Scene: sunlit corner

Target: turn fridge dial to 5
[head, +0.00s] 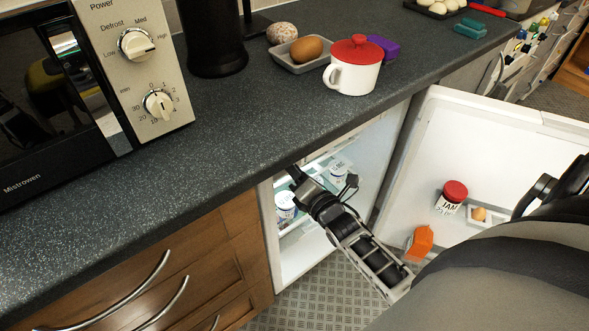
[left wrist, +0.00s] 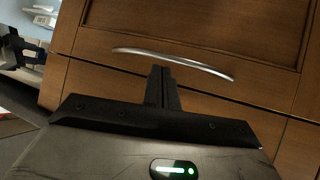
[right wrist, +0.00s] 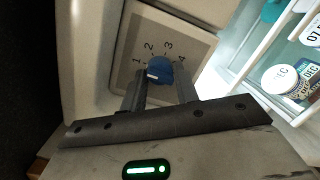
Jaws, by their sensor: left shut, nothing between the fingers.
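The fridge dial is a small blue knob (right wrist: 159,70) with a white mark, set on a beige panel (right wrist: 190,32) inside the fridge. The numbers 1 to 4 show around it; a 5 is not visible. The white mark points to the lower left, below the 1. My right gripper (right wrist: 160,78) has its fingers apart, one on each side of the knob; I cannot tell whether they touch it. In the head view my right arm reaches into the open fridge, and the dial is hidden. My left gripper (left wrist: 162,72) is shut and empty in front of wooden drawers.
The open fridge door (head: 480,135) stands at the right, holding a jam jar (head: 452,197) and an orange carton (head: 420,243). Jars stand on the fridge shelves, one a white-lidded tub (right wrist: 281,79). The speckled worktop (head: 230,120) overhangs the fridge. A drawer handle (left wrist: 172,61) is near my left fingers.

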